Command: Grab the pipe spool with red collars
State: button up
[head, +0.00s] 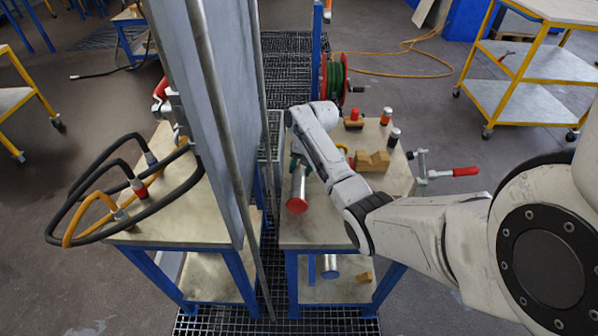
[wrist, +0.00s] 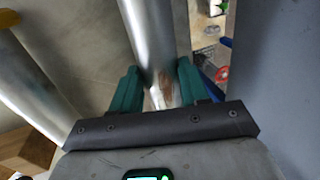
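The pipe spool with red collars (head: 298,186) is a silver tube at the left of the right-hand table; one red end disc faces the head camera, and its far end is hidden by my arm. My gripper (head: 294,163) is at its far part. In the wrist view the silver tube (wrist: 148,35) runs between my gripper's green fingers (wrist: 158,88), which lie against both its sides with no gap visible. I cannot tell whether the tube touches the table.
A second silver pipe (wrist: 30,85) with a yellow collar lies left in the wrist view. Wooden blocks (head: 372,161) and small capped pieces stand behind on the table. A tall grey panel (head: 200,110) rises close left. A blue-ended pipe (head: 330,267) is on the lower shelf.

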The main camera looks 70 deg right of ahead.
grip_shut()
jog(key=shift+r, duration=0.2)
dwell(0.4)
